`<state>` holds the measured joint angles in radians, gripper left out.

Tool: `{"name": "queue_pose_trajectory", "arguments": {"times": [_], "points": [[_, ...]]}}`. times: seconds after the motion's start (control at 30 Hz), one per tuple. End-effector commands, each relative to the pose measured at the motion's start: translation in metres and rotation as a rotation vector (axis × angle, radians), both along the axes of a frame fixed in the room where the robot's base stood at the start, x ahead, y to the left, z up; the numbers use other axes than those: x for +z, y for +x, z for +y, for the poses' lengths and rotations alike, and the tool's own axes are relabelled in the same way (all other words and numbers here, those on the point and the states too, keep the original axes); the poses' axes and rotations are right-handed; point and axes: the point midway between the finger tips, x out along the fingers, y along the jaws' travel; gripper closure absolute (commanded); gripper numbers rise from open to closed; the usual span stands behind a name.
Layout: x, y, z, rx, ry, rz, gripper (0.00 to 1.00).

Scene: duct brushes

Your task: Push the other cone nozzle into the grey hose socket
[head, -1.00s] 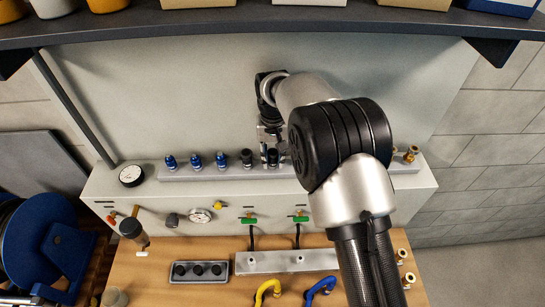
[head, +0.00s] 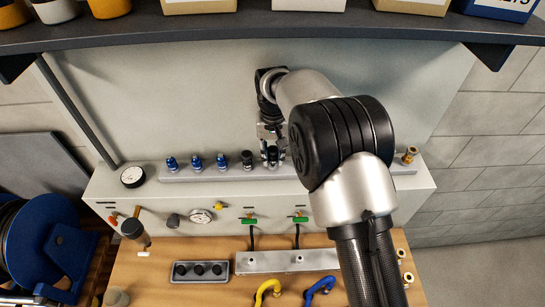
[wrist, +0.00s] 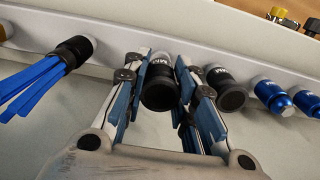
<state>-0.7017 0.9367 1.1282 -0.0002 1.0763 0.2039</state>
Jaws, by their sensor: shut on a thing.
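My gripper (head: 271,157) is over the rail along the back ledge. Its fingers are shut on a black cone nozzle (wrist: 160,84), which stands on the rail with its wide dark end toward the wrist camera. A second black nozzle (wrist: 229,92) stands just beside the right finger in the wrist view; it also shows in the head view (head: 247,160), left of my gripper. I cannot pick out the grey hose socket for certain.
Three blue fittings (head: 196,162) stand farther left on the rail (head: 210,174). A black piece with blue strips (wrist: 72,55) stands on the other side in the wrist view. Brass fittings (head: 410,155) are at right. A shelf (head: 240,25) overhangs above; a grey block (head: 275,261) lies on the bench.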

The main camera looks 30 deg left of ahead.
Motion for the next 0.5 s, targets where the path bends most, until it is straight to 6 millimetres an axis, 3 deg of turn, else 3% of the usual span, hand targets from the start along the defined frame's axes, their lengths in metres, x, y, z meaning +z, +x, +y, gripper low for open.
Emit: {"name": "queue_pose_trajectory", "arguments": {"times": [0.5], "points": [[0.022,0.0,0.0,0.0,0.0,-0.001,1.0]]}}
